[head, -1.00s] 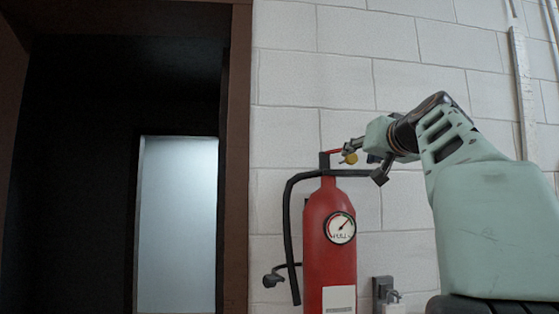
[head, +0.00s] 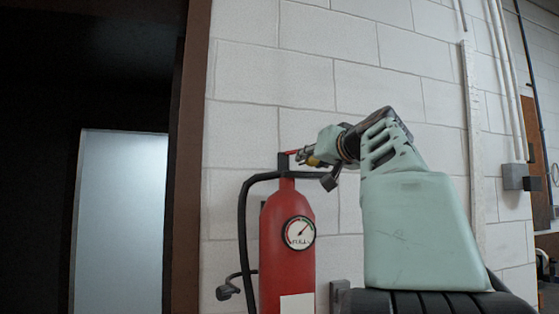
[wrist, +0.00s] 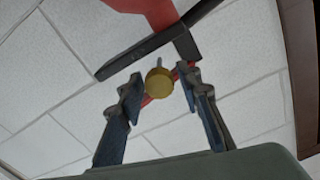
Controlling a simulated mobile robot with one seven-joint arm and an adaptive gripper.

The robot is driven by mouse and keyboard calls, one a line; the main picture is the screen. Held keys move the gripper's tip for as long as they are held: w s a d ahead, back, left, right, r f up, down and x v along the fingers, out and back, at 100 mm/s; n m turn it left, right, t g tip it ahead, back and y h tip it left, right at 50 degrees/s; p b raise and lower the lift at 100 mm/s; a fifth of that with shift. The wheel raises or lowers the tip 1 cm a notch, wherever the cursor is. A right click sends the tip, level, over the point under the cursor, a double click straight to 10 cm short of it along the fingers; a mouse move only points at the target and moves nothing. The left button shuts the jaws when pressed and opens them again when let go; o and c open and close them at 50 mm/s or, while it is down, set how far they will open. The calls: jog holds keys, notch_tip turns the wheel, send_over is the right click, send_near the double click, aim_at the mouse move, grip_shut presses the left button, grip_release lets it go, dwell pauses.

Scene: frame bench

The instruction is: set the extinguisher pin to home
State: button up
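The red fire extinguisher (head: 280,232) stands upright against the wall, with a black valve (head: 284,162) and a red lever on top. In the wrist view its black valve (wrist: 130,62) is at the top. The pin, with a round yellow head (wrist: 159,82) and a short grey shaft, points toward the valve. My gripper (wrist: 162,90) is open, with one finger on each side of the yellow head and visible gaps between. In the head view my gripper (head: 307,157) is at the valve's right side, and it partly hides the yellow head.
A black hose (head: 243,220) loops down the extinguisher's left side. A round gauge (head: 299,233) faces front. The white block wall (head: 300,80) is close behind. A dark doorway (head: 90,80) is at left. A grey box (head: 516,177) with pipes is on the wall at right.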

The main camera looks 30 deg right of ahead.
grip_shut()
jog(key=shift+p+x, duration=0.4)
jog(key=shift+x, duration=0.9)
jog(key=shift+c, duration=0.6)
grip_release()
jog(key=shift+s+r, duration=0.1)
jog(key=shift+r, duration=0.05)
jog(key=o, duration=0.4)
jog(key=shift+w, duration=0.25)
jog(key=shift+o, duration=0.2)
jog(key=shift+s, duration=0.1)
jog(key=shift+s, duration=0.15)
